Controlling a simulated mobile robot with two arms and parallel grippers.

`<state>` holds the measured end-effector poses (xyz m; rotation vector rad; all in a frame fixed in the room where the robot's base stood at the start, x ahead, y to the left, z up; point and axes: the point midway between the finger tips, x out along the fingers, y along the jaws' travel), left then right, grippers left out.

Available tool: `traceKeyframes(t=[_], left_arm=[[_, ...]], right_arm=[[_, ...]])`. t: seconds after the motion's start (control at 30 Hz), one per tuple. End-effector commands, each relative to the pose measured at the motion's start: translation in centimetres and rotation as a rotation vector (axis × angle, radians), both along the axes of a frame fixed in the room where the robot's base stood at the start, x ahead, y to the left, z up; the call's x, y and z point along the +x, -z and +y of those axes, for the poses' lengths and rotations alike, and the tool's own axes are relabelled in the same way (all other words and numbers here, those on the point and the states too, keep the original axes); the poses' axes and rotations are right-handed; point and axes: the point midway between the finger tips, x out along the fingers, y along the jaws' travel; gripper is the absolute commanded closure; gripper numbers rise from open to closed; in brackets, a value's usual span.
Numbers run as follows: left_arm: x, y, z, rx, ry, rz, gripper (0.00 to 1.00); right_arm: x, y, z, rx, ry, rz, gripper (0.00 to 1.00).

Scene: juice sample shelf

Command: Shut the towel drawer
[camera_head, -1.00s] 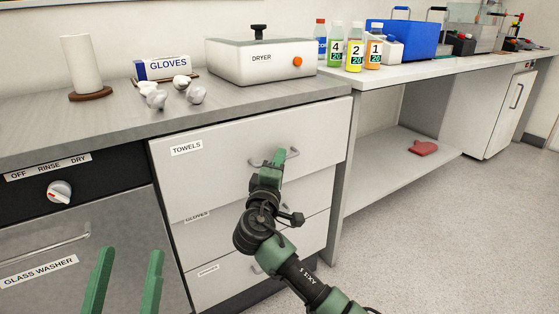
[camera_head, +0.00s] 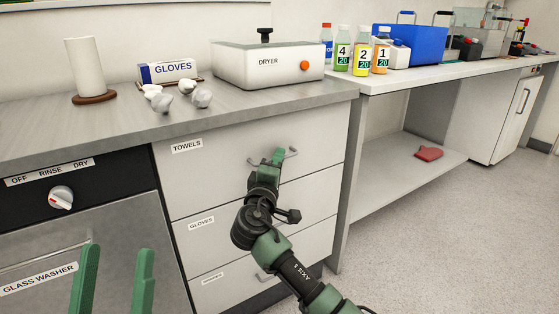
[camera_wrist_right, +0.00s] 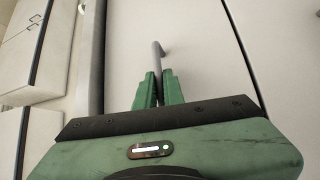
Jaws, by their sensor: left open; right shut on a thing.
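The towel drawer (camera_head: 225,165) is the top white drawer of the cabinet, labelled TOWELS. Its front looks flush, or nearly flush, with the drawers below. My right gripper (camera_head: 278,156) is shut on its bar handle (camera_head: 293,151), near the middle of the front. In the right wrist view, the handle (camera_wrist_right: 158,50) runs between the fingers of the right gripper (camera_wrist_right: 159,78), with the pale drawer front behind. My left gripper (camera_head: 117,252) is open and empty at the lower left, in front of the glass washer.
The gloves drawer (camera_head: 222,238) lies directly below. The counter (camera_head: 110,127) above holds a dryer (camera_head: 268,70), a glove box (camera_head: 167,71), a paper roll and several crumpled white pieces. The glass washer (camera_head: 95,255) is at left. Floor (camera_head: 440,235) at right is clear.

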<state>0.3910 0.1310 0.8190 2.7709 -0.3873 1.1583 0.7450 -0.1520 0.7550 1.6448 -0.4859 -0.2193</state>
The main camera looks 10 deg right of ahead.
Motion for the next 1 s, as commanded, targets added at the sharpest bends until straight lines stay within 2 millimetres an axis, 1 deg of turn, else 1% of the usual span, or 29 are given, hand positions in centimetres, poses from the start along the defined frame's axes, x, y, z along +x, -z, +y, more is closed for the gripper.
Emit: traceKeyframes(t=[0.07, 0.1, 0.17, 0.67, 0.77, 1.0], left_arm=[[0.0, 0.0, 0.0, 0.000, 0.000, 0.001, 0.40], [0.0, 0.0, 0.0, 0.000, 0.000, 0.001, 0.40], [0.0, 0.0, 0.0, 0.001, 0.000, 0.002, 0.40], [0.1, 0.0, 0.0, 0.002, -0.001, 0.006, 0.40], [0.9, 0.8, -0.1, 0.018, -0.004, 0.062, 0.40], [3.2, 3.7, -0.3, 0.074, -0.015, 0.258, 0.40]], right_arm=[[0.1, -0.2, 0.2, 0.000, -0.008, -0.002, 1.00], [0.1, -0.2, 0.2, -0.001, -0.008, -0.003, 0.85], [0.1, -0.2, 0.2, -0.001, -0.008, -0.003, 0.69], [-0.1, 0.1, 0.2, 0.001, -0.006, 0.002, 0.69], [-0.9, 0.1, 0.6, 0.000, -0.006, 0.001, 0.69], [-4.4, 0.4, 2.3, 0.002, -0.007, -0.002, 0.69]])
